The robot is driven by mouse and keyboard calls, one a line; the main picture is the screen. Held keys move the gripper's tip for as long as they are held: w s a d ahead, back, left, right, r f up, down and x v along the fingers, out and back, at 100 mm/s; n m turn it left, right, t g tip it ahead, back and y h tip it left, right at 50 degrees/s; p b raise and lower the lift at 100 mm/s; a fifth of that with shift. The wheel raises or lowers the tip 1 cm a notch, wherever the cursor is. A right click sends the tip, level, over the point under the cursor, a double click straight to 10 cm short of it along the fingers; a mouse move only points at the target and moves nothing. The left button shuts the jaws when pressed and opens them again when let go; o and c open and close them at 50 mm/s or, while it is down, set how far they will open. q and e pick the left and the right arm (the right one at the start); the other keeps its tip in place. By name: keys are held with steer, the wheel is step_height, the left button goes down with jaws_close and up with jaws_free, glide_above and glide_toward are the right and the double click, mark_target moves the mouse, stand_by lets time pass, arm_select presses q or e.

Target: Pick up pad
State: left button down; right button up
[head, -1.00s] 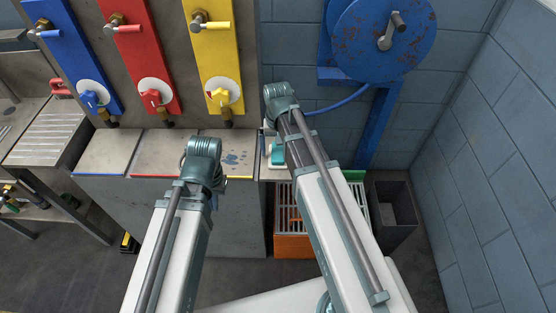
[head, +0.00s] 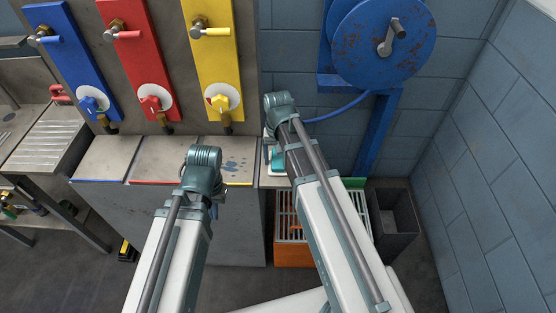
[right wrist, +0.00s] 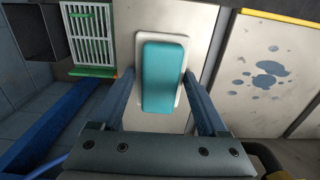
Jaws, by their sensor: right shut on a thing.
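The teal pad (right wrist: 163,78) lies on a white tray (right wrist: 184,92) on a pale bench top in the right wrist view. In the head view a small part of the pad (head: 277,157) shows beside my right arm. My right gripper (right wrist: 160,76) has one finger along each long side of the pad and is shut on it.
Red, blue and yellow valve panels (head: 216,55) stand behind the bench. A blue hose reel (head: 384,40) hangs on the wall. An orange crate with a grate (head: 293,251) and a dark bin (head: 394,216) stand on the floor at right.

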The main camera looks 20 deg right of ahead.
mark_target(278, 157)
steer(key=shift+r, duration=0.1)
steer(key=shift+r+p, duration=0.55)
steer(key=shift+p, duration=0.15)
step_height(278, 157, up, 3)
steer(key=p, duration=0.3)
steer(key=s+a, duration=0.9)
steer(key=a, duration=0.4)
steer(key=shift+s+r+p, duration=0.15)
steer(key=shift+r+p, duration=0.15)
steer(key=shift+r, duration=0.05)
